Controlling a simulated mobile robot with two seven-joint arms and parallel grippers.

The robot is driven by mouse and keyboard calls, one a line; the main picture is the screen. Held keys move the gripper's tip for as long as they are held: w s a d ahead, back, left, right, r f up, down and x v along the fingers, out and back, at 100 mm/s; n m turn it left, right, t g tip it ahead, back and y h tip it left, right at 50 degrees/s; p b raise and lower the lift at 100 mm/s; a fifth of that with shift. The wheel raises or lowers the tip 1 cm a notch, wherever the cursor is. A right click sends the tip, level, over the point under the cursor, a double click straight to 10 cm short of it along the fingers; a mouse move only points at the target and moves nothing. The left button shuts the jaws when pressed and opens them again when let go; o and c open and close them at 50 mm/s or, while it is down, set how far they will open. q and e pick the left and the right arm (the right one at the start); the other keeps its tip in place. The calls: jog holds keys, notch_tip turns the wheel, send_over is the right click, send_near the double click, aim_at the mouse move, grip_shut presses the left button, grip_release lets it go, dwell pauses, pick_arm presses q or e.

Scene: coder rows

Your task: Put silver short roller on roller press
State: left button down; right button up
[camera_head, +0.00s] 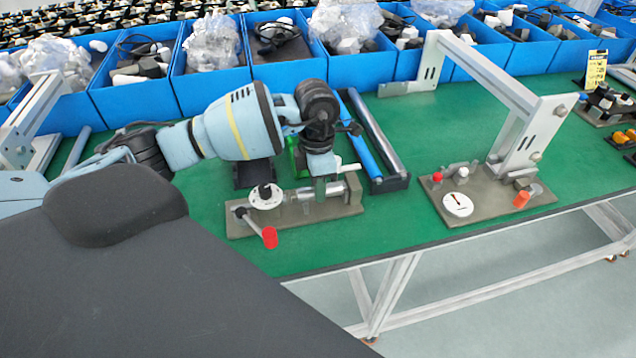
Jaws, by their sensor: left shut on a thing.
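The roller press (342,210) is a brown base plate with a white dial, a crank with a red knob (270,237) and a block at its right end. It sits on the green table near the front edge. My left gripper (322,190) points down over the press and is shut on the silver short roller (300,195). The roller lies level, low over the press between the dial and the right block. The fingers hide part of it, and I cannot tell whether it touches the press. My right gripper is out of view.
A black rack (388,185) with a long blue and a long silver roller stands just right of the press. Further right is a device with a grey frame (525,130). Blue bins (355,70) line the back. Green table between the rack and device is clear.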

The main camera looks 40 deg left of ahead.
pick_arm(q)
jog(key=shift+f, duration=0.1)
jog(key=c, duration=1.1)
grip_release()
jog(key=shift+o, duration=0.2)
jog(key=r, duration=0.7)
jog(key=shift+w+a+r, duration=0.2)
jog(key=shift+a+r, duration=0.05)
jog(key=shift+r, duration=0.1)
